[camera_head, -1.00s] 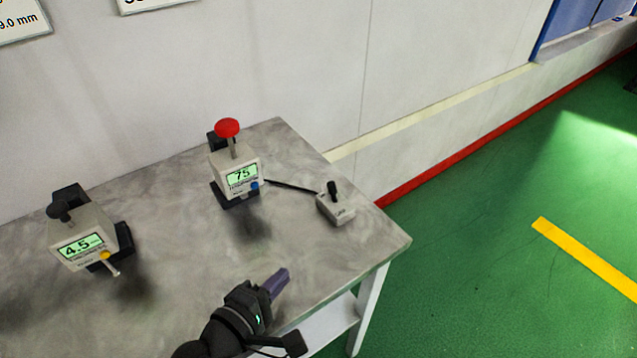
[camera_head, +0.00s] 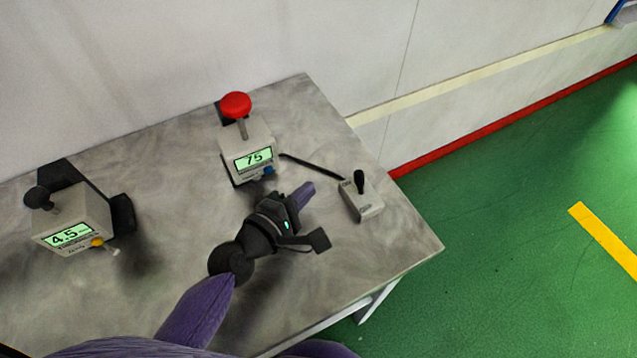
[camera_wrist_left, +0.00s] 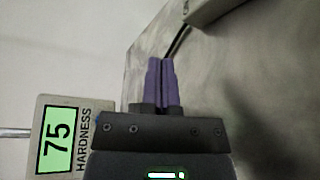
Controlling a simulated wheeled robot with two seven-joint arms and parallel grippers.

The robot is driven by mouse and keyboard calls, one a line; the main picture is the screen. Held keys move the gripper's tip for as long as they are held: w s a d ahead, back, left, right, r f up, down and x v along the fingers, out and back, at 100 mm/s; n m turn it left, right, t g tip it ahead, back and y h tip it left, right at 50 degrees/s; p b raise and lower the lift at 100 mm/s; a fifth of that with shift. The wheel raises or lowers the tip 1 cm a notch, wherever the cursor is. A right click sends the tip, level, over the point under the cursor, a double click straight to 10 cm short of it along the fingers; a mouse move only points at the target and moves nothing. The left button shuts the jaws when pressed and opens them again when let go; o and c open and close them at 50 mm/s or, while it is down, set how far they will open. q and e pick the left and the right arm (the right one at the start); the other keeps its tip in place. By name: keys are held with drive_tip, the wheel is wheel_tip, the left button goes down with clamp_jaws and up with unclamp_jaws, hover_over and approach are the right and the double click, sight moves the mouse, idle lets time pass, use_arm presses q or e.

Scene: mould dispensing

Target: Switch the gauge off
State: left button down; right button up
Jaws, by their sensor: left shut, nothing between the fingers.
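The hardness gauge (camera_head: 247,142) stands toward the back of the table, a pale box with a red knob (camera_head: 236,104) on top and a lit green display (camera_head: 255,159) reading 75. A blue button (camera_head: 268,171) shows at its lower right. The gauge also shows at the left of the left wrist view (camera_wrist_left: 60,138). My left gripper (camera_head: 304,194) is shut and empty, in front and right of the gauge, between it and a small switch box (camera_head: 362,201) with a black lever. Its purple fingers (camera_wrist_left: 160,82) lie together in the left wrist view. My right gripper is not in view.
A second gauge (camera_head: 75,220) reading 4.5, with a black knob and a yellow button, stands at the left of the table (camera_head: 190,270). A dark cable (camera_head: 315,164) joins the hardness gauge and the switch box. A wall stands behind; green floor lies right.

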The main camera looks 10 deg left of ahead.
sight(343, 186)
use_arm(q)
drive_tip(key=b+x, duration=0.1)
drive_tip(key=x, duration=0.6)
drive_tip(key=shift+w+d+f+b, duration=0.1)
drive_tip(key=shift+w+d+b, duration=0.1)
drive_tip(key=shift+w+b, duration=0.15)
drive_tip(key=shift+s+d+r+p, duration=0.9)
drive_tip(key=shift+s+d+p, duration=0.1)
drive_tip(key=shift+s+d, duration=0.25)
drive_tip(key=shift+d, duration=0.15)
